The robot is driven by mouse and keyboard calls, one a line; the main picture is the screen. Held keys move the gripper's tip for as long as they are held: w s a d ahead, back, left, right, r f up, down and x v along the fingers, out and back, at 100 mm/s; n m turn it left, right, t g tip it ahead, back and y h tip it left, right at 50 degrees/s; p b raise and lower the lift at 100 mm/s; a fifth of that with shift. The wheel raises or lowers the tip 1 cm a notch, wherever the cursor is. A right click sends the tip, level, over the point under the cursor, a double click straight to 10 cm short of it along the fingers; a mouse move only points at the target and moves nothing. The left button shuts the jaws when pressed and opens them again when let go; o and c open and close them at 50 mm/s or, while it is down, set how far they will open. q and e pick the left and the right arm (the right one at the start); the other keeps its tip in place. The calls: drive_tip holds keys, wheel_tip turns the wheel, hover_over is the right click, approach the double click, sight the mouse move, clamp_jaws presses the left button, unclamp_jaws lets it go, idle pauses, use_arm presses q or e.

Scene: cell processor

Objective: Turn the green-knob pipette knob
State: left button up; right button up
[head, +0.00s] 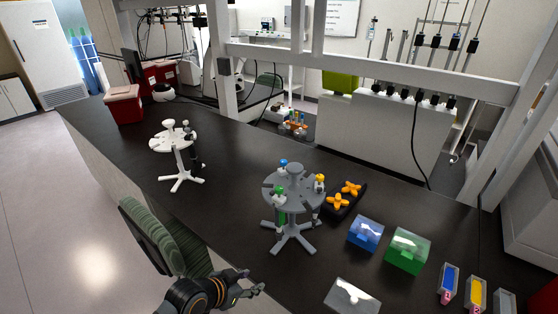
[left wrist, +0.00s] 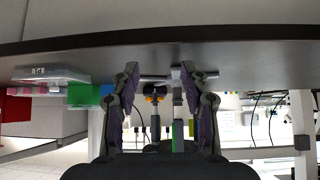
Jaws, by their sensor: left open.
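The green-knob pipette (head: 280,204) hangs upright on the front left of a grey round pipette stand (head: 295,232) on the dark bench in the head view. Its green knob (head: 279,190) is at the top, at the level of the stand's disc. My left gripper (head: 253,281) is open and empty, in front of the stand, left of and below the pipette in the picture. The left wrist view is upside down; the stand (left wrist: 186,76) and a green pipette body (left wrist: 178,130) show between the open fingers, farther off. My right gripper is not in view.
Blue-knob (head: 283,163) and yellow-knob (head: 319,180) pipettes hang on the same stand. A white stand (head: 181,163) is to the left. Blue (head: 366,232) and green (head: 408,249) boxes and a clear-lidded box (head: 352,298) lie right. A striped chair (head: 170,240) is beside the bench.

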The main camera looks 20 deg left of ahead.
use_arm(q)
drive_tip(key=w+d+r+m+t+h, duration=0.1)
drive_tip(key=d+r+h, duration=0.1)
drive_tip(key=r, duration=0.4)
drive_tip(key=w+d+r+m+t+h, duration=0.1)
drive_tip(key=w+r+t+h, duration=0.1)
drive_tip(key=r, duration=0.3)
drive_tip(key=n+t, duration=0.1)
drive_tip(key=t, duration=0.4)
approach(276, 191)
drive_tip(key=w, duration=0.2)
drive_tip(key=shift+h, duration=0.3)
drive_tip(key=p+x, duration=0.1)
drive_tip(key=x, duration=0.3)
drive_tip(key=p+x, duration=0.1)
drive_tip(key=x, duration=0.3)
drive_tip(key=shift+w+d, duration=0.1)
drive_tip(key=shift+d, duration=0.25)
drive_tip(key=shift+w+d+f+p, duration=0.25)
drive_tip(key=shift+w+p, duration=0.05)
drive_tip(key=shift+w, duration=0.15)
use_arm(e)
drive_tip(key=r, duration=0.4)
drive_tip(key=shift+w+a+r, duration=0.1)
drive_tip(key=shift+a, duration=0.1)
use_arm(q)
clamp_jaws()
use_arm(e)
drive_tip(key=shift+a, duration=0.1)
